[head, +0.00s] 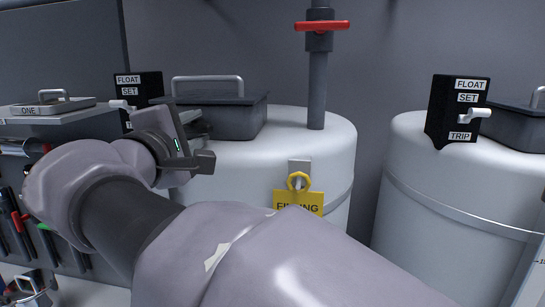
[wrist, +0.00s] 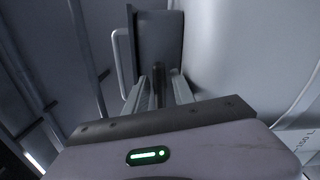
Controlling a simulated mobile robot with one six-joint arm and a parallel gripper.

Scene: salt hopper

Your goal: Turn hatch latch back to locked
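The dark grey hatch (head: 236,115) with a pale bar handle sits on top of the left white tank (head: 318,140). It also shows at the top of the wrist view (wrist: 158,35). A dark upright piece, seemingly the latch (wrist: 158,82), stands at the hatch's near edge in the wrist view. My gripper (wrist: 160,88) has one finger on each side of it, with narrow gaps showing, so it looks open around the piece. In the head view my gripper (head: 198,126) is at the hatch's left front, and my wrist hides the latch. Its turned position cannot be read.
Black float switch boxes (head: 137,90) (head: 457,108) stand at the left and right. A yellow tag (head: 299,200) hangs on the tank's front. A shelf with a lidded tray (head: 50,107) is at left.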

